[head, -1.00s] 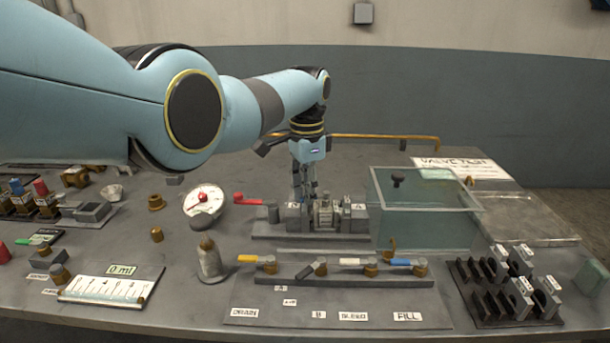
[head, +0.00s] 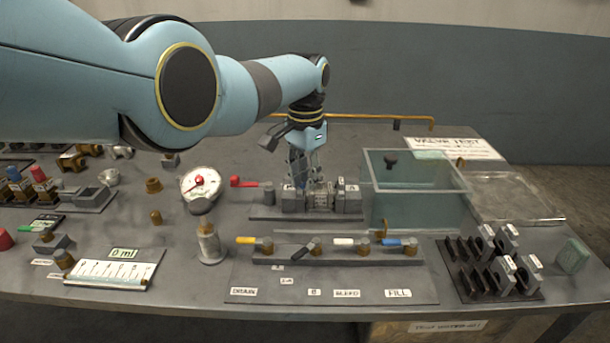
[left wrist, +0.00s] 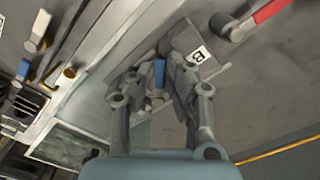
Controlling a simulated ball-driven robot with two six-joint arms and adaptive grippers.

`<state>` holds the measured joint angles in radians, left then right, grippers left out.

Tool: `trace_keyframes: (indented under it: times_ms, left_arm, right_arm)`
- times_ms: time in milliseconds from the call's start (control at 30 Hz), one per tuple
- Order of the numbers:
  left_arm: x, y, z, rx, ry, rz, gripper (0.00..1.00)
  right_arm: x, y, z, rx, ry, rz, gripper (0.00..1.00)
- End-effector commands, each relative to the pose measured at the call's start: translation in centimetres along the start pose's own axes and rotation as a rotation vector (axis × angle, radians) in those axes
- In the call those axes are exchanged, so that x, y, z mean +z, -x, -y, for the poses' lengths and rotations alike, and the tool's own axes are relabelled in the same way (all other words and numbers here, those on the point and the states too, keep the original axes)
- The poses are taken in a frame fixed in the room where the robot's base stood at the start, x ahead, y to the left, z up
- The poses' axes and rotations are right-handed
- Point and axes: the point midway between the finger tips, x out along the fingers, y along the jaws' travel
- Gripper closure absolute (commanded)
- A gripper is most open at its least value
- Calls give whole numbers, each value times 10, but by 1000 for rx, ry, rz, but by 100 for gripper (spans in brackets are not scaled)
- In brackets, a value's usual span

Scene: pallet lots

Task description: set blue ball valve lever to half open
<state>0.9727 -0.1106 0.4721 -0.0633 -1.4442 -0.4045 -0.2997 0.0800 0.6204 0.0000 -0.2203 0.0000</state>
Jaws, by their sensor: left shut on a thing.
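The blue lever (left wrist: 159,73) of the ball valve stands between my left gripper's fingers (left wrist: 158,88) in the left wrist view. The gripper is shut on it. In the head view my left gripper (head: 303,180) reaches down at the grey valve assembly (head: 320,200), and its fingers largely hide the lever there. I cannot tell the lever's exact angle. A label with a letter (left wrist: 199,54) sits on the block beside the fingers. My right gripper is out of view.
A red lever (head: 243,182) sits left of the assembly. A clear tank (head: 425,205) stands close on its right. In front is a rail (head: 335,256) with yellow, black, white and another blue lever (head: 399,242). A round gauge (head: 201,182) stands at left.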

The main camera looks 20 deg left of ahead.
Motion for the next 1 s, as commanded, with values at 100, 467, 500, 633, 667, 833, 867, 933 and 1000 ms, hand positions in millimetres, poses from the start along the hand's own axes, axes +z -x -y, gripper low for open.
trace_keyframes:
  times_ms: [100,467,500,633,667,833,867,933,1000]
  left_arm:
    - [-1,0,-1,1,-1,-2,85]
    - [0,0,0,0,-2,-1,64]
    - [0,0,0,0,-2,-1,64]
    - [-1,6,0,-1,-2,-3,64]
    - [-1,8,0,-1,-2,-3,64]
    - [0,33,0,-1,-2,-4,64]
    - [-2,42,0,-2,-2,-7,64]
    - [-2,59,0,-2,-2,-7,64]
    - [-2,75,0,-1,-2,-5,64]
  right_arm:
    - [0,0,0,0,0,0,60]
    - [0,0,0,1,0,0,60]
    - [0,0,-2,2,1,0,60]
    - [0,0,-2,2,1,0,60]
    - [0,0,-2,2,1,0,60]
    - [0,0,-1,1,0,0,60]
    - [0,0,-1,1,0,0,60]
    - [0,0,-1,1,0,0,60]
    - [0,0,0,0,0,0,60]
